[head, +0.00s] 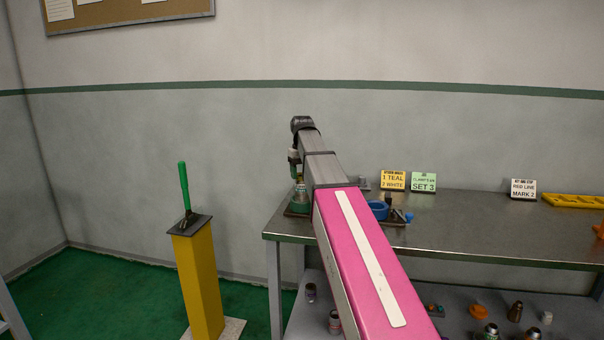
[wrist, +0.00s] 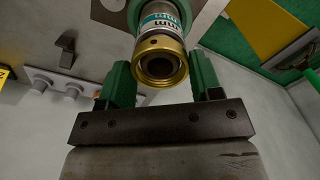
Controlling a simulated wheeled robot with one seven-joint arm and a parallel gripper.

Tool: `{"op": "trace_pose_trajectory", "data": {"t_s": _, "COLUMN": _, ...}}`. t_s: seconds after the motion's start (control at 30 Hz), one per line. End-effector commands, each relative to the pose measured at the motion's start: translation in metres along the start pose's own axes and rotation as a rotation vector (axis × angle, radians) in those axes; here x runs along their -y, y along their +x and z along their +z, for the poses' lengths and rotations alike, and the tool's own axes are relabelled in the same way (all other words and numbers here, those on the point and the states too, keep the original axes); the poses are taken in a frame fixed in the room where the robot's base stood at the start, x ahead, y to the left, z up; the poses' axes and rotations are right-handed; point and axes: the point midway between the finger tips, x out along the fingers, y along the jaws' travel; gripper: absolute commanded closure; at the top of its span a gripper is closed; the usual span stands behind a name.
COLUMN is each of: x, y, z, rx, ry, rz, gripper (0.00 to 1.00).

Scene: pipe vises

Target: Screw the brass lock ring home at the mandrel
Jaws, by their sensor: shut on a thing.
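The brass lock ring (wrist: 160,65) shows in the wrist view, around the near end of a metal cylinder, which looks like the mandrel (wrist: 157,24), with teal and white bands and dark marks. A green base (wrist: 138,8) lies beyond it. My gripper (wrist: 164,82) has its green fingers on either side of the ring and is shut on it. How far the ring sits on its thread cannot be told. In the head view my gripper (head: 294,162) points down over the mandrel (head: 300,193) at the bench's left end; the ring is too small to make out there.
The steel bench (head: 480,228) carries a blue ring-shaped part (head: 378,210), a yellow sign (head: 393,180), a green sign (head: 424,182), a white sign (head: 523,189) and a yellow tray (head: 575,201). Loose fittings lie on the lower shelf. A yellow post (head: 197,285) with a green-handled lever stands left.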

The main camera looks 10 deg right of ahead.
Motion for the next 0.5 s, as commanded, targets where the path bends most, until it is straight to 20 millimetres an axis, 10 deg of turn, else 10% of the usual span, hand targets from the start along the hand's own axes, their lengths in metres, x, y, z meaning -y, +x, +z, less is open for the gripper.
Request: {"op": "trace_pose_trajectory", "data": {"t_s": 0.5, "x": 0.0, "y": 0.0045, "z": 0.0001, "rx": 0.0, "ry": 0.0, "rz": 0.0, "gripper": 0.64}}
